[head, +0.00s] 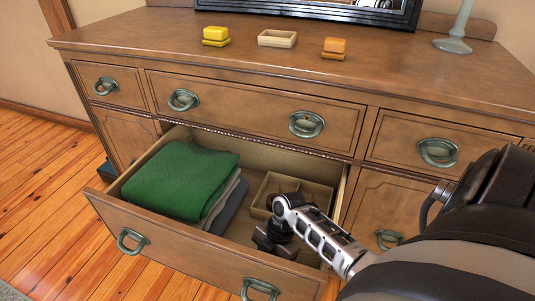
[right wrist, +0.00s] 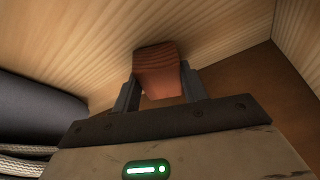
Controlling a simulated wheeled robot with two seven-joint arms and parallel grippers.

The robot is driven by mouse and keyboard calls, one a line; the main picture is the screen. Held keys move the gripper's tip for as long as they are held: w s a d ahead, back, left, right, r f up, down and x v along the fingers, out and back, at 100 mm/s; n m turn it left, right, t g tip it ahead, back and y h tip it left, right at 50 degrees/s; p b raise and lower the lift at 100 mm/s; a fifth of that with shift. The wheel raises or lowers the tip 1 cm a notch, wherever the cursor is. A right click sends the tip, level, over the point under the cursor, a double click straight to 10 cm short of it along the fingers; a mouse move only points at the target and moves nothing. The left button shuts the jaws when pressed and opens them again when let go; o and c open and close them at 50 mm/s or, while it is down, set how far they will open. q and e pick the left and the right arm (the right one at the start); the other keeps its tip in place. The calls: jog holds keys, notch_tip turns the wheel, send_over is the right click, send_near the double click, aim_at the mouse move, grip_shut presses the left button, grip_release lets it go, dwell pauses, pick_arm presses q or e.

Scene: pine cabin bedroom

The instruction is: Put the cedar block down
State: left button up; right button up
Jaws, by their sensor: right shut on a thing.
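The cedar block (right wrist: 158,72) is reddish brown and sits between the two dark fingers of my right gripper (right wrist: 158,88) in the right wrist view. The fingers are shut on it, one on each side. Pale wood lies just beyond the block; I cannot tell whether the block touches it. In the head view my right gripper (head: 272,240) is inside the open drawer (head: 190,238), right of the folded cloths. The block is hidden there by the gripper. My left gripper is not in view.
A green folded cloth (head: 180,178) lies on grey cloth (head: 232,204) at the drawer's left. A divided wooden tray (head: 318,192) is behind my gripper. A yellow box (head: 216,36), a small wooden tray (head: 277,38) and an orange box (head: 334,47) stand on the dresser top.

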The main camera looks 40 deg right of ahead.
jog(key=shift+f, duration=0.25)
jog(key=o, duration=1.1)
jog(key=shift+c, duration=0.2)
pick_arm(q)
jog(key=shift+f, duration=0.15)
pick_arm(e)
jog(key=shift+r, duration=0.5)
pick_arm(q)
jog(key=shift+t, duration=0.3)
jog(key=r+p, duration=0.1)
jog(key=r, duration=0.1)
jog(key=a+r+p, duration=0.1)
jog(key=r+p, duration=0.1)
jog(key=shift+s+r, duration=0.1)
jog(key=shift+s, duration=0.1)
pick_arm(e)
jog(key=v, duration=1.1)
jog(key=shift+d+r, duration=0.25)
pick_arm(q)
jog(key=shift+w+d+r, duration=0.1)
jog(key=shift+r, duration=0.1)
